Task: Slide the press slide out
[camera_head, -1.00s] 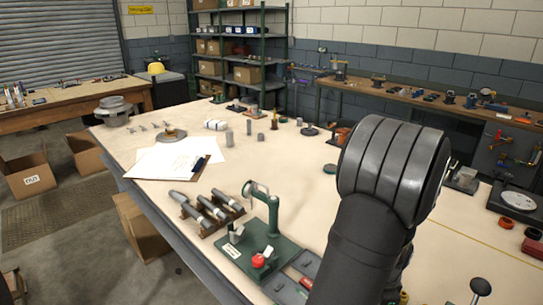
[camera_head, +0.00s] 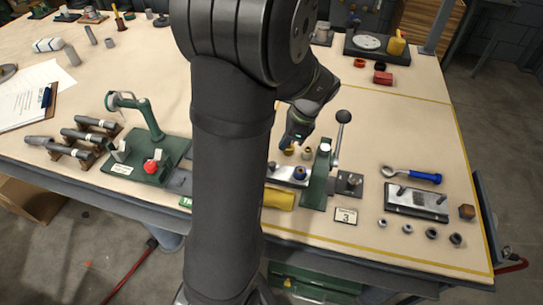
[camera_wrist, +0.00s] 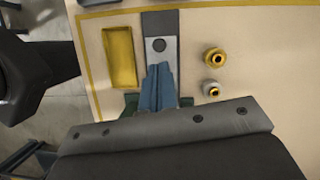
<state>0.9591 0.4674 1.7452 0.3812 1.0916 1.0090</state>
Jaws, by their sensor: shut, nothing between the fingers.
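The green press (camera_head: 318,180) stands on the table, with a lever (camera_head: 337,140) ending in a black knob. The press slide (camera_head: 284,173) looks like a light metal plate lying on a darker strip at the press's left. In the wrist view the plate (camera_wrist: 151,54) carries a dark round spot, and green parts of the press flank its lower end. A small blue round part sits by the frame in the head view. My gripper (camera_head: 296,136) is shut and empty, pointing down above the slide. Its bluish fingers (camera_wrist: 158,85) hide the plate's lower end. Contact cannot be told.
A yellow tray (camera_wrist: 121,57) lies on one side of the slide, and two brass fittings (camera_wrist: 213,57) stand on the other. A green clamp stand (camera_head: 150,140) is to the left. A blue-handled tool (camera_head: 412,175) and metal block (camera_head: 416,202) lie to the right.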

